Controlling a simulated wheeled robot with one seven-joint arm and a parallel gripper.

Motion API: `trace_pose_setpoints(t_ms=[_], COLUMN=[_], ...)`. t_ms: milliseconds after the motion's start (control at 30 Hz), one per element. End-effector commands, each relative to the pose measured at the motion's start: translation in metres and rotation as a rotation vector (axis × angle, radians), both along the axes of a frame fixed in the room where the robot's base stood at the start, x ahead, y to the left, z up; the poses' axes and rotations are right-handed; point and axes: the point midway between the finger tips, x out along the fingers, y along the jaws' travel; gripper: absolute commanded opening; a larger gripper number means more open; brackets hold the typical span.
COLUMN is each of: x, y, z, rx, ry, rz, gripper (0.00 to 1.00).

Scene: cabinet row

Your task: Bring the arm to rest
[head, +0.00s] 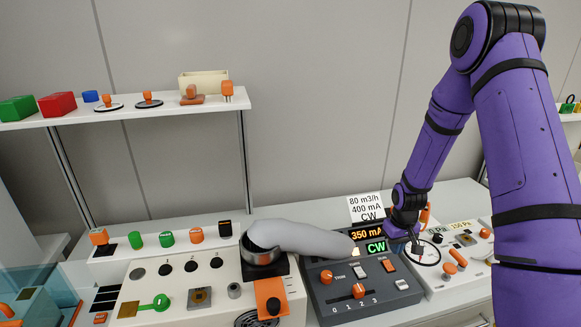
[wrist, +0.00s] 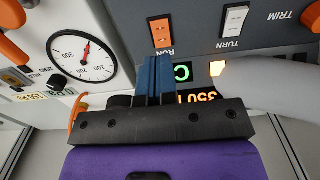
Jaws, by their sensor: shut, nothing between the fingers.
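My purple arm (head: 511,120) reaches down from the upper right in the head view. My gripper (head: 416,247) is over the back right corner of the dark grey control box (head: 340,309). In the wrist view my gripper's blue fingers (wrist: 154,62) are together and empty. Their tips appear close to the orange RUN switch (wrist: 161,32); I cannot tell whether they touch it. The lit displays read 350 mA (head: 367,234) and CW (head: 376,247). A card behind the box (head: 366,207) reads 80 m3/h, 400 mA, CW.
A round gauge (wrist: 82,58) on the neighbouring panel is close to my gripper. A white panel with knobs (head: 180,277) stands left. A shelf (head: 120,112) holds blocks.

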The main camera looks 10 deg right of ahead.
Motion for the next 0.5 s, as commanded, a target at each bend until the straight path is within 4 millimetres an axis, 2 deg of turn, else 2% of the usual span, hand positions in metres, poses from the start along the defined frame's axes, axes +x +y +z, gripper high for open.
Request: trace_pose_setpoints(t_ms=[167, 333, 500], x=[0.003, 0.001, -0.01], y=[0.005, 0.016, 0.03], z=[0.033, 0.093, 0.152], rx=[-0.014, -0.036, -0.052], ry=[-0.024, -0.067, -0.11], rz=[0.0, -0.002, -0.009], gripper=[0.0, 0.0, 0.0])
